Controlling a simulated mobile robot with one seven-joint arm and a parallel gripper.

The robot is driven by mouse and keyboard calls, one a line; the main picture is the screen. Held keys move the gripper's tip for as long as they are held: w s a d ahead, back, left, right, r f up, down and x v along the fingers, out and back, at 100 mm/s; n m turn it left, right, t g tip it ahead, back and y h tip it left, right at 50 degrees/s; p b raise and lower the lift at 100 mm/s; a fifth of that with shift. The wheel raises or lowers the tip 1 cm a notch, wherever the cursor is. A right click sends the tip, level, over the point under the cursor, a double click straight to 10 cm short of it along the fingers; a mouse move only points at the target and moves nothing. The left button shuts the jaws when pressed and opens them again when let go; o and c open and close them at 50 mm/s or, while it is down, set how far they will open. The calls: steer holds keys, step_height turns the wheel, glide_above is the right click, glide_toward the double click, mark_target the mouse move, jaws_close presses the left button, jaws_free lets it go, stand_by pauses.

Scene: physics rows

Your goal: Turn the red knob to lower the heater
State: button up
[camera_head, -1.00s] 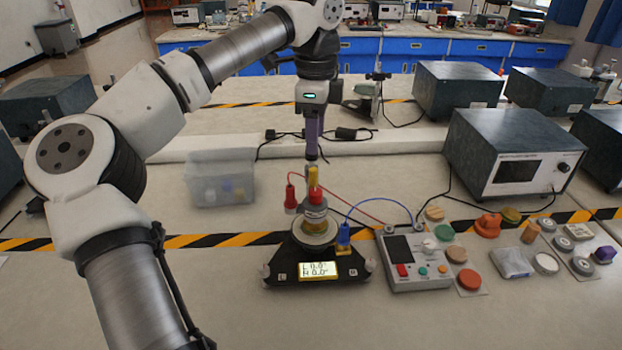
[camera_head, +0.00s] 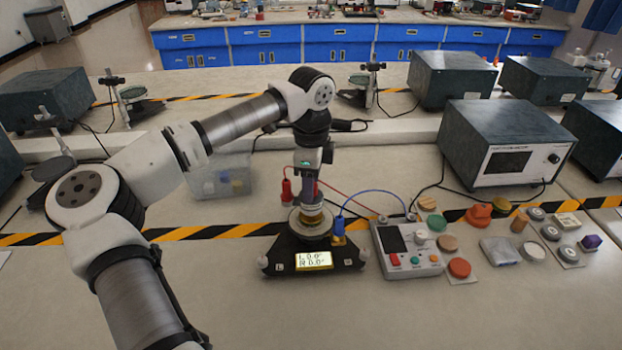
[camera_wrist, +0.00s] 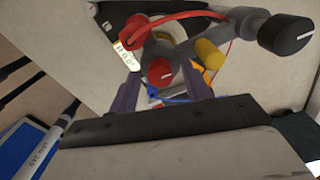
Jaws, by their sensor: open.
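The red knob (camera_wrist: 160,72), with a white mark on its face, shows between my gripper's fingers in the wrist view. My gripper (camera_wrist: 161,84) is open, with one purple finger to either side of the knob; contact cannot be told. In the head view my gripper (camera_head: 308,192) points down over the device and hides the knob. The device has a black triangular base (camera_head: 283,258) and a lit display (camera_head: 313,260) reading L 0.0° and R 0.0°. Which part is the heater I cannot tell. A yellow knob (camera_wrist: 208,52) and a black knob (camera_wrist: 290,35) sit nearby.
A red plug (camera_head: 287,190) and a blue plug (camera_head: 338,228) with cables stand close beside the device. A grey control box (camera_head: 408,248) is to the right, with several coloured discs beyond it. A clear bin (camera_head: 205,180) stands behind left.

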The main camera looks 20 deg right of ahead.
steer(key=c, duration=1)
